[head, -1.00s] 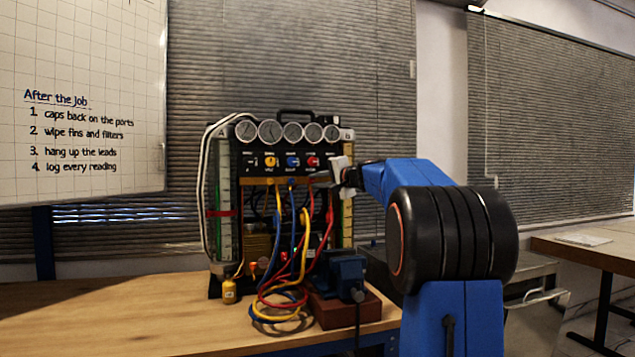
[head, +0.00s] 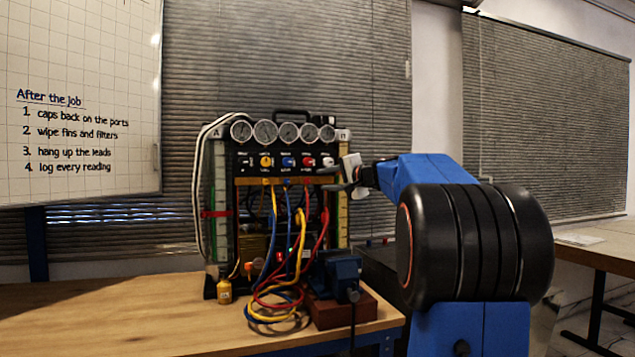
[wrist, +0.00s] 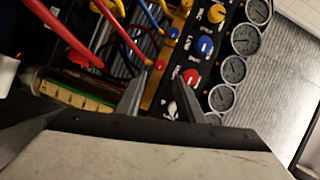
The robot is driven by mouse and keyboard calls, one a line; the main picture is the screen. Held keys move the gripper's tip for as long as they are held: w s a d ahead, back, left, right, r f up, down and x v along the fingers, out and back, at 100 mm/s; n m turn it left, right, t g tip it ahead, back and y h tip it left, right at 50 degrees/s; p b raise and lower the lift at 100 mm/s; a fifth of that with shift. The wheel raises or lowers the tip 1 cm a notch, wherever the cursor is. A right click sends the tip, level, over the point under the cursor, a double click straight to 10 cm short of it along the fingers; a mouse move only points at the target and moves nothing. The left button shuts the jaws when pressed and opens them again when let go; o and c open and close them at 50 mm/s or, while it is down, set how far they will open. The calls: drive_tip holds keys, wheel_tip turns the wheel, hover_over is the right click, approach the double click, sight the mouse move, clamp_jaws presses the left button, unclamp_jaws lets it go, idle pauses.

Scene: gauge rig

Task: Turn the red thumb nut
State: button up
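The gauge rig (head: 273,162) stands on the bench with a row of knobs above the hose ports. A small red fitting (wrist: 160,65) sits at the red hose's end in the wrist view; it appears to be the red thumb nut. In the head view it is too small to make out clearly. A larger red knob (head: 308,162) is above it, and also shows in the wrist view (wrist: 190,76). My gripper (head: 326,178) is at the rig's right side, its fingers pointing left. The wrist view shows its fingers (wrist: 160,85) apart and nothing between them.
Blue (head: 291,225), yellow and red hoses hang in front of the rig. A blue vise (head: 340,272) on a brown block stands below my gripper. The bench's left part (head: 90,315) is clear.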

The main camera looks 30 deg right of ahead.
drive_tip(key=s+d+r, duration=0.1)
drive_tip(key=s, duration=0.9)
drive_tip(key=shift+s, duration=0.15)
drive_tip(key=s+a+f+n+g+y, duration=0.1)
drive_tip(key=s+a+f+n+g, duration=0.3)
drive_tip(key=a+f, duration=0.8)
drive_tip(key=s+a+f+n+g+y, duration=0.1)
drive_tip(key=s+a+f+n+g, duration=0.15)
drive_tip(key=s+a+f, duration=0.85)
drive_tip(key=s+a+f+n+g+h, duration=0.2)
drive_tip(key=s+a+f+n, duration=0.1)
drive_tip(key=s+f, duration=0.6)
drive_tip(key=s+a+f+n+g+h, duration=0.1)
drive_tip(key=s+a+f+n+g, duration=0.2)
drive_tip(key=s+a+f, duration=0.3)
drive_tip(key=s+f+n, duration=0.1)
drive_tip(key=s+f, duration=0.2)
drive_tip(key=f, duration=0.4)
drive_tip(key=shift+a+h, duration=0.15)
drive_tip(key=shift+h, duration=0.25)
